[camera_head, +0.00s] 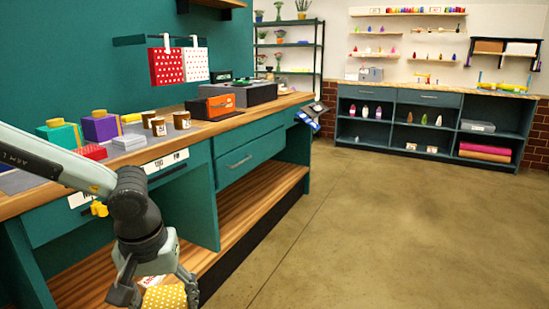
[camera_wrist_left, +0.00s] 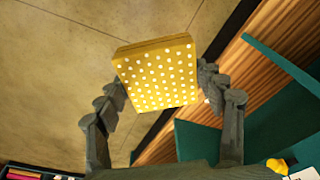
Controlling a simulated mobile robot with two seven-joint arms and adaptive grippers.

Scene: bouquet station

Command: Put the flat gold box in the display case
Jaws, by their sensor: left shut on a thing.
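My left gripper (camera_head: 158,291) is shut on a flat gold box (camera_head: 165,297) with white dots, low at the bottom of the head view, in front of the teal counter. In the left wrist view the gold box (camera_wrist_left: 158,75) sits between the two fingers of the left gripper (camera_wrist_left: 160,90), its dotted face toward the camera, over the floor and the edge of a wooden shelf. My right gripper is not in view. I cannot make out for certain which piece of furniture is the display case.
The teal counter (camera_head: 240,122) holds gift boxes (camera_head: 102,125), jars (camera_head: 158,127) and an orange box (camera_head: 215,107). Its lower wooden shelf (camera_head: 250,205) is mostly bare. A dark shelf unit (camera_head: 400,100) stands along the far wall. The floor (camera_head: 390,230) to the right is clear.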

